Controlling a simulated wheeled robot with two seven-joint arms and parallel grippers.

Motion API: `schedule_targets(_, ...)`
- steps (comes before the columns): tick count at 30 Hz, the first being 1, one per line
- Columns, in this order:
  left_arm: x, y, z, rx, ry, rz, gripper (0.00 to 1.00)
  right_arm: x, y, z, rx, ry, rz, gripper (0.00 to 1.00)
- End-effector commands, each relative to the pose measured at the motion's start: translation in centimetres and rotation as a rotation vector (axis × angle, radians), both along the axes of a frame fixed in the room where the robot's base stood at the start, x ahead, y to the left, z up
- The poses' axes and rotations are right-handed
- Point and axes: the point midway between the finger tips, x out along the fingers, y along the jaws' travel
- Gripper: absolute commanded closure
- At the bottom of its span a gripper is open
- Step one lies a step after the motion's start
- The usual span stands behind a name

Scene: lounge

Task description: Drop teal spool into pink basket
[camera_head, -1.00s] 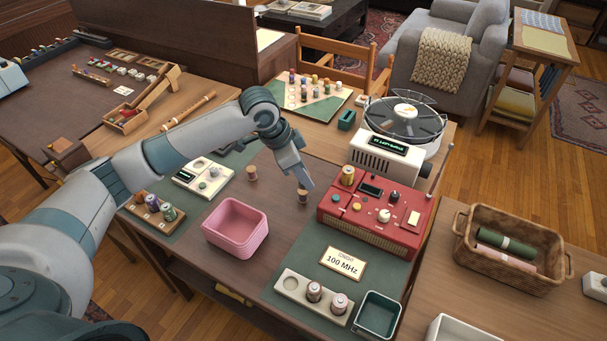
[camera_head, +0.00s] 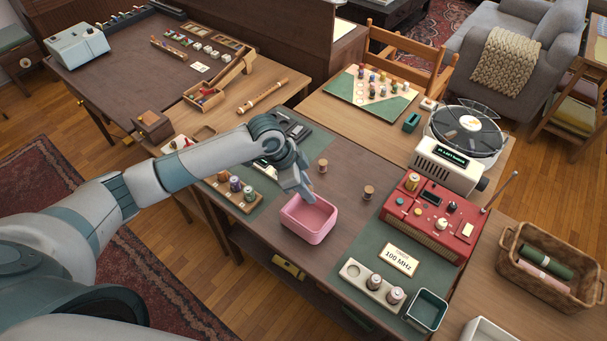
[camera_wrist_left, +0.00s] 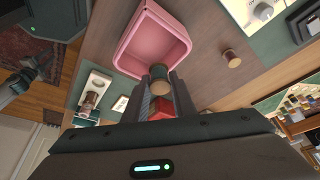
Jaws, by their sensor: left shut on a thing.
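The pink basket (camera_head: 308,231) stands on the dark table and looks empty in the part I see. It also shows at the top of the left wrist view (camera_wrist_left: 157,41). My left gripper (camera_head: 301,192) is over its back left rim. In the left wrist view the fingers are shut on a spool (camera_wrist_left: 160,79) with a tan end and a dull teal side, just beside the basket's rim in the picture. The head view hides this spool. A jointed grey part of mine, perhaps the right gripper, is small at the left wrist view's left edge.
A red radio (camera_head: 430,222) is at the right, a wooden rack (camera_head: 240,196) of spools at the left, and a cream tray (camera_head: 358,272) in front right.

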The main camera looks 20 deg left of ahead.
Motion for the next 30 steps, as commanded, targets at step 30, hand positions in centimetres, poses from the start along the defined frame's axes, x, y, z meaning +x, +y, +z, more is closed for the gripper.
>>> schedule_targets(30,-0.3,-0.3,-3.0,0.000,0.000,-0.012,0.97,-0.3,-0.1,-2.6,-0.001,0.007,0.000,0.69)
